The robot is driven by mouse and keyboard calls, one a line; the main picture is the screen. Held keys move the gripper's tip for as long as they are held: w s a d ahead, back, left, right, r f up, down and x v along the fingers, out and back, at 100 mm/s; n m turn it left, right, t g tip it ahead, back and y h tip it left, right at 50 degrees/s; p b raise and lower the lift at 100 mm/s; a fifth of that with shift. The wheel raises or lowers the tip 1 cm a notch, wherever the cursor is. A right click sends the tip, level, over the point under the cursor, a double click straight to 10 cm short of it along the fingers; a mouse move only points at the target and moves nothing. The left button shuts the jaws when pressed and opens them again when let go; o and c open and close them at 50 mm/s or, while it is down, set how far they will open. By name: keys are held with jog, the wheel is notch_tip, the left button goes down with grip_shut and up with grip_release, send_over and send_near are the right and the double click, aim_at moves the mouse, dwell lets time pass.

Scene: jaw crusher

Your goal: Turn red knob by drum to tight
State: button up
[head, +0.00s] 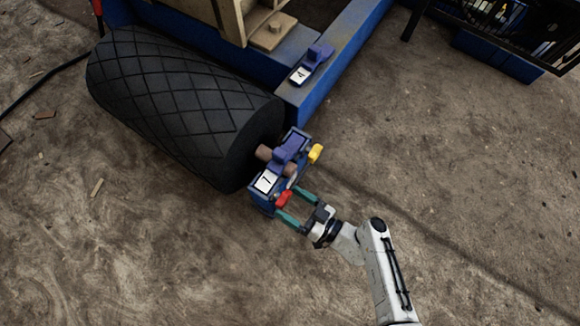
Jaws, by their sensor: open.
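The red knob (284,199) sits on the lower right side of the blue bearing block (263,196) at the drum's end. The black drum (185,105) has a diamond-pattern surface and lies to the upper left. My gripper (290,205) is open, with its two teal fingers pointing up-left at the block. One finger is on each side of the red knob, close to it. I cannot tell whether either finger touches the knob or the block.
A yellow knob (316,153) sits on the same block, above and right of the red one. A label (266,181) reads 1. A blue frame beam (340,55) carries another block labelled 4 (300,75). Bare dirt ground (460,190) lies open to the right.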

jog(key=shift+w+a, duration=0.25)
jog(key=shift+a, duration=0.2)
jog(key=c, duration=1.1)
